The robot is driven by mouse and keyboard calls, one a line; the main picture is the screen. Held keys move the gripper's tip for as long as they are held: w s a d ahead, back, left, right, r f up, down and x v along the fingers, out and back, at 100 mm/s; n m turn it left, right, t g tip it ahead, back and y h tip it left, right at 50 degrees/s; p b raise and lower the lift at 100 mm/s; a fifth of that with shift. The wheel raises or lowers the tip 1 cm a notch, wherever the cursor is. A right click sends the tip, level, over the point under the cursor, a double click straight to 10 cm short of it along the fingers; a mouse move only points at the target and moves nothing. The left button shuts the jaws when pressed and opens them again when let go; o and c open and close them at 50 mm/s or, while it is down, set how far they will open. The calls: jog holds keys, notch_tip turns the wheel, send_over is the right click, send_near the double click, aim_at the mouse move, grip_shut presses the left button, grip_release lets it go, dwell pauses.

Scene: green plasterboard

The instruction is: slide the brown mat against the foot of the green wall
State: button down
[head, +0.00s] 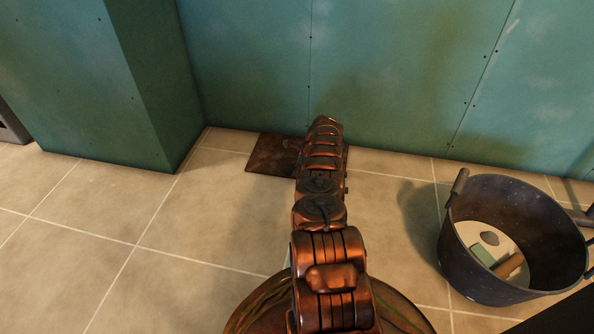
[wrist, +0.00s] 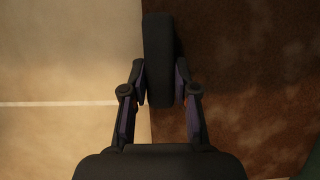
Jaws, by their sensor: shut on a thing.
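The brown mat (head: 263,155) lies flat on the tiled floor by the foot of the green wall (head: 390,70). In the head view its back edge is at or very near the wall's foot; I cannot tell whether they touch. My arm hides much of its right part. In the wrist view the brown mat (wrist: 250,85) fills the right side. My gripper (wrist: 160,84) is shut on a dark, rounded bar-like piece (wrist: 158,40) over the mat's edge. I cannot tell whether this piece is fixed to the mat.
A dark tub (head: 465,265) with small items inside stands on the floor at the right. A green wall projection (head: 150,85) stands left of the mat, with bare tiles between. The tiled floor (head: 200,220) in front and left is clear.

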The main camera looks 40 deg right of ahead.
jog(key=shift+s+f, duration=0.1)
jog(key=shift+f, duration=0.05)
jog(key=c, duration=0.8)
grip_release()
jog(key=shift+d+r, duration=0.2)
jog(key=shift+r, duration=0.7)
jog(key=shift+s+r, duration=0.35)
jog(key=shift+r, duration=0.2)
jog(key=v, duration=0.9)
